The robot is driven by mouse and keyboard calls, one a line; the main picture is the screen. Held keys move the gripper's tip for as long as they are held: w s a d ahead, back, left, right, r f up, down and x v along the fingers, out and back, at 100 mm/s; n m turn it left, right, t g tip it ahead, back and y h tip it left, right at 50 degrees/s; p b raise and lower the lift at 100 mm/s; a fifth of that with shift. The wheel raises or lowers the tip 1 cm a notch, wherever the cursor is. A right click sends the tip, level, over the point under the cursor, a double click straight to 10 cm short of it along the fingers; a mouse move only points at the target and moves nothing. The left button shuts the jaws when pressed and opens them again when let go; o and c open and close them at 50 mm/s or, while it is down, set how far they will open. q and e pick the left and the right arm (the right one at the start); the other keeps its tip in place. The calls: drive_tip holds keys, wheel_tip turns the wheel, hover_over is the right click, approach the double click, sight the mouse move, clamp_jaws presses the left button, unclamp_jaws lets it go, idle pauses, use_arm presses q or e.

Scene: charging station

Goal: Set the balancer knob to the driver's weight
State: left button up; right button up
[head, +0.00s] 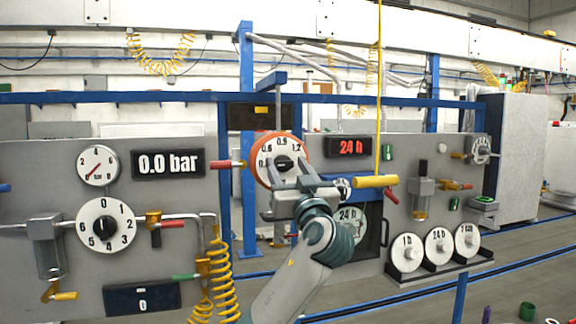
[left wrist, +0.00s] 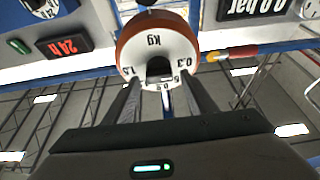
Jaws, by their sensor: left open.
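The balancer dial (head: 265,147) is white with an orange rim and carries numbers such as 0.6, 0.9 and 1.2. Its black knob (head: 284,163) is in the middle. In the left wrist view the dial (left wrist: 157,45) reads kg, upside down, and the dark knob (left wrist: 159,70) lies between the finger ends. My left gripper (head: 288,180) is open in front of the dial; the fingers (left wrist: 161,92) stand either side of the knob, and I cannot tell whether they touch it. The knob's exact setting is partly hidden. My right gripper is not in view.
A red 24 h display (head: 350,147) is right of the dial. A yellow handle (head: 375,181) is below a vertical yellow line. Left are a 0.0 bar display (head: 168,163), a numbered dial (head: 106,241) and a coiled yellow hose (head: 222,275). Several white dials sit low right.

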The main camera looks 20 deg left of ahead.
use_arm(q)
drive_tip(key=c, duration=1.1)
